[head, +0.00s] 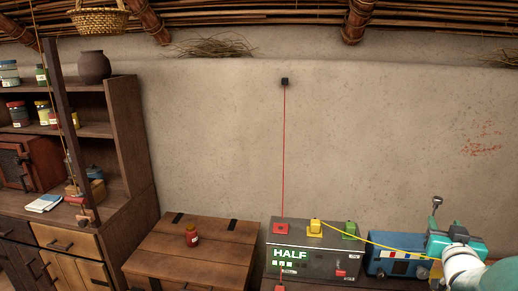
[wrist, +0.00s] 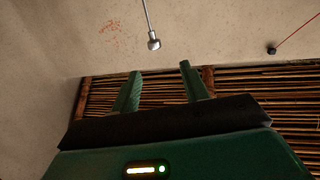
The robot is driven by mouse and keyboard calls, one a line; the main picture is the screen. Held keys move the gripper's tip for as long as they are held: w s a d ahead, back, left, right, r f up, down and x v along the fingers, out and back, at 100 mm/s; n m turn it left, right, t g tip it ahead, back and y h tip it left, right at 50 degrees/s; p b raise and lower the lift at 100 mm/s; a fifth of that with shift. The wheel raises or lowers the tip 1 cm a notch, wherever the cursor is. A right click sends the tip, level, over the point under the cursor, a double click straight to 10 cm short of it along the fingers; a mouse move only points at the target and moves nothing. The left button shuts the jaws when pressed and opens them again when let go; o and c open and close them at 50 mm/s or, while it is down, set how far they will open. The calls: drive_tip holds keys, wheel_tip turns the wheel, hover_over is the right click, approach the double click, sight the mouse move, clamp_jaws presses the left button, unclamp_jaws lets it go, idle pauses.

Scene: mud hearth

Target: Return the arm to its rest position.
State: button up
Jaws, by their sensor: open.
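My gripper (wrist: 160,78) shows in the wrist view as two green fingers standing apart, with nothing between them. That view is upside down, with the bamboo ceiling below the wall. A metal lever with a round knob (wrist: 153,43) shows beyond the fingertips, apart from them. In the head view my white and teal arm (head: 461,262) is at the lower right, in front of the right end of a blue box (head: 390,266). The lever knob (head: 437,201) rises just behind it.
A grey box marked HALF (head: 312,262) has a red line running up to a black wall block (head: 285,81) and a yellow cord (head: 385,245) toward my arm. Shelves (head: 130,140) stand left.

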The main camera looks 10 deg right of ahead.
drive_tip(key=a+f+n+g+y, duration=0.25)
drive_tip(key=a+g, duration=0.25)
drive_tip(key=a, duration=1.3)
drive_tip(key=s+a+f+n+g+y, duration=0.1)
drive_tip(key=s+a+g+y, duration=0.1)
drive_tip(key=s+a, duration=0.4)
drive_tip(key=s+a+n+g+y, duration=0.2)
drive_tip(key=s+a+y, duration=0.2)
drive_tip(key=a, duration=0.9)
drive_tip(key=s, duration=0.3)
drive_tip(key=shift+s+f, duration=0.2)
drive_tip(key=shift+f, duration=0.15)
drive_tip(key=shift+s+d+y, duration=0.1)
drive_tip(key=shift+s+y, duration=0.05)
drive_tip(key=shift+y, duration=0.1)
